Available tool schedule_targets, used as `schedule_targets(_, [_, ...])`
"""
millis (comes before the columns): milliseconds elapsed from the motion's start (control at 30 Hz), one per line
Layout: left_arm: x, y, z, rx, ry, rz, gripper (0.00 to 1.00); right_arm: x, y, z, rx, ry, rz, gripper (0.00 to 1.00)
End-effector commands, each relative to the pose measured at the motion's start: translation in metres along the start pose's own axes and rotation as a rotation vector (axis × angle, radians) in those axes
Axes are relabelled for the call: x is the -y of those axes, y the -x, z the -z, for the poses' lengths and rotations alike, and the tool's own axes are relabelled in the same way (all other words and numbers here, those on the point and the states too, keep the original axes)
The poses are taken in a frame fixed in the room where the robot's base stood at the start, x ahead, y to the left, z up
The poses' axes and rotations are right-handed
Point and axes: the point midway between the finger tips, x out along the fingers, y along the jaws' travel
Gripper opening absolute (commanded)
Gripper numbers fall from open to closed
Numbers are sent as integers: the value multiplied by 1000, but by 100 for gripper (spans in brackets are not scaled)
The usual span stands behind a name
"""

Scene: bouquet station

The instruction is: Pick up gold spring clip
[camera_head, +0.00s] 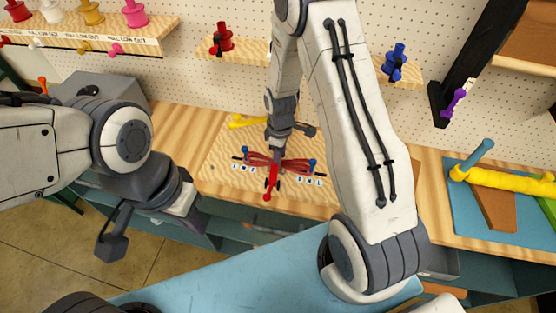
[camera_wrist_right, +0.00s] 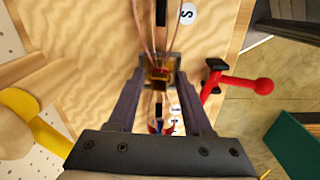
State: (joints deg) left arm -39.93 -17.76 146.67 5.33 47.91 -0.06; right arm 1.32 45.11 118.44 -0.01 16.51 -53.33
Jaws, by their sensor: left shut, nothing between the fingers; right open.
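A small gold piece (camera_wrist_right: 160,73), which looks like the gold spring clip, sits between the fingertips of my right gripper (camera_wrist_right: 159,80) in the right wrist view. Thin pinkish strands pass at it. I cannot tell whether the fingers touch it. My right gripper is open and low over the wooden board (camera_head: 225,165). My left gripper (camera_head: 112,240) is shut and empty, off the bench's front at left.
A red-handled tool (camera_head: 271,183) stands close by the bundle; it also shows in the right wrist view (camera_wrist_right: 240,83). A yellow tool (camera_head: 245,122) lies behind. A blue mat (camera_head: 463,215) with a yellow roll (camera_head: 505,180) is at right. Spools line the shelves.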

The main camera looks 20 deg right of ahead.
Motion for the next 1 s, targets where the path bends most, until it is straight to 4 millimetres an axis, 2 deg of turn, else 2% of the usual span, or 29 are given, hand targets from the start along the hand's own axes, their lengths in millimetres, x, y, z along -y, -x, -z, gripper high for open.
schedule_targets(133, [0,4,0,0,-1,0,0,0,-10,0,0,0,1,50])
schedule_targets(367, [0,3,0,0,-1,0,0,0,-11,0,-1,0,-1,50])
schedule_targets(400, [0,3,0,0,-1,0,0,0,-11,0,-1,0,-1,35])
schedule_targets(500, [0,3,0,0,-1,0,0,0,-11,0,-1,0,-1,0])
schedule_targets(833, [0,2,0,0,0,0,0,0,-10,0,-1,0,-1,0])
schedule_targets(1000, [0,-3,0,0,0,0,0,-1,-1,1,-3,0,-4,0])
